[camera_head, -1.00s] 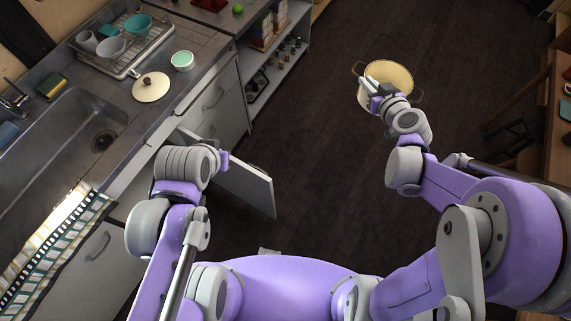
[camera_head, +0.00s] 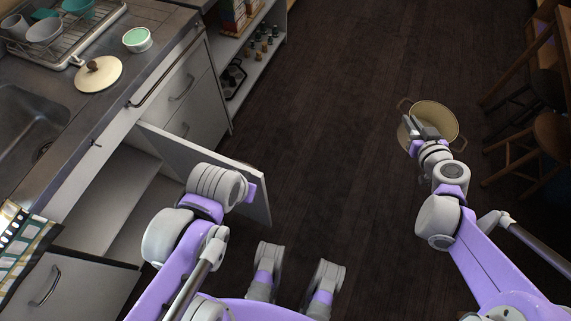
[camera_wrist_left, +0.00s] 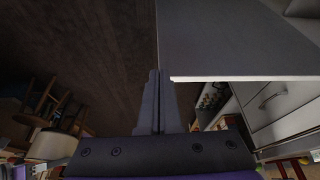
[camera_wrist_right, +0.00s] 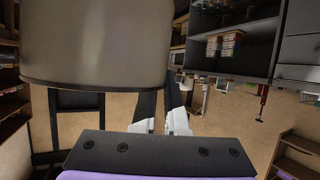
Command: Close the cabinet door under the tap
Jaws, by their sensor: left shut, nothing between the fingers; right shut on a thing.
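The white cabinet door (camera_head: 205,155) stands wide open below the counter, sticking out over the floor. The open cabinet (camera_head: 115,190) shows its bare inside left of it. My left gripper (camera_wrist_left: 158,85) is shut and empty. In the left wrist view the door (camera_wrist_left: 230,40) is just right of its fingers; I cannot tell whether they touch. In the head view my left wrist hides part of the door and the fingers. My right gripper (camera_head: 424,130) is shut on the cream pot (camera_head: 437,117) at its rim or handle, out over the floor.
The sink (camera_head: 28,125) and counter are at left, with a cream lid (camera_head: 98,74), a green-lined bowl (camera_head: 137,40) and a dish rack (camera_head: 62,35). Drawers (camera_head: 185,95) and an open shelf (camera_head: 245,60) stand beyond the door. Stools (camera_head: 540,150) are at right. The middle floor is clear.

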